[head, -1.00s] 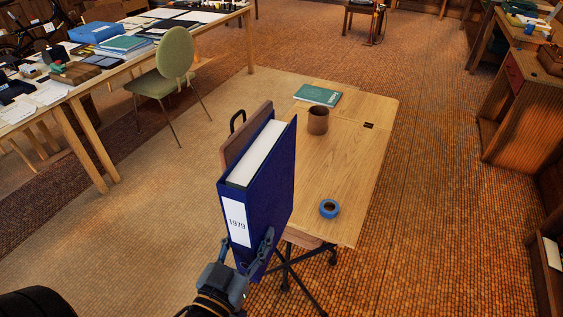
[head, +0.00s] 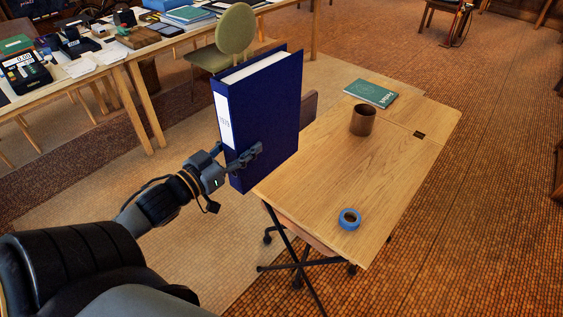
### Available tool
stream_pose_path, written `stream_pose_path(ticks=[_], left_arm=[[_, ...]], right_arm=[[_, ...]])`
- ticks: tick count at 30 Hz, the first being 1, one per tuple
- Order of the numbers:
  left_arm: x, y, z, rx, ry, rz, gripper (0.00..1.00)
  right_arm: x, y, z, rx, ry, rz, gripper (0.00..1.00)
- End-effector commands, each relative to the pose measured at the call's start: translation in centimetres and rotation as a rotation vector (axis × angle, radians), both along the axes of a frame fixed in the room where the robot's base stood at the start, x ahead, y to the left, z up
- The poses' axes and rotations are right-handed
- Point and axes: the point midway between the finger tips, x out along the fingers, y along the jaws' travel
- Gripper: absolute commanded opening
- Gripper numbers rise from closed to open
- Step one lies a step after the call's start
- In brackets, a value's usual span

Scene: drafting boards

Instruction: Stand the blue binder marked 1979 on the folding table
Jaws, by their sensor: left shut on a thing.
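The blue binder (head: 268,115) is upright in the head view, with its white spine label facing left; the number on it is hard to read now. My left gripper (head: 240,160) is shut on its lower spine side and holds it at the left edge of the folding table (head: 330,175). The binder hides part of that edge, and I cannot tell whether it touches the top. My right gripper does not show.
On the folding table are a blue tape roll (head: 349,219) near the front, a brown cup (head: 363,120) and a green book (head: 370,93) at the back. The middle top is clear. A green chair (head: 235,35) and a cluttered long table (head: 120,50) stand behind.

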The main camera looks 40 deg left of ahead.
Motion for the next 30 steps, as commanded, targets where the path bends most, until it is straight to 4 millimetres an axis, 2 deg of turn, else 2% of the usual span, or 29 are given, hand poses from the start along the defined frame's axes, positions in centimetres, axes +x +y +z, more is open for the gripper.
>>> stream_pose_path(ticks=[11,18,26,30], left_arm=[[7.1,0.3,-2.8,0.003,-0.01,0.0,0.0],[10.6,0.4,-6.9,0.0,-0.007,0.0,0.0],[12.1,0.4,-8.7,-0.001,-0.007,-0.001,0.0],[12.3,0.4,-10.7,-0.001,-0.004,0.0,0.0]], right_arm=[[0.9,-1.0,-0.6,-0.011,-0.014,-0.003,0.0],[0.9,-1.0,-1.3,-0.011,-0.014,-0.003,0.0],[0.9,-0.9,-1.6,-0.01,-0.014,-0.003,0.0],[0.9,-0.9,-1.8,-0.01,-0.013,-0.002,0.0]])
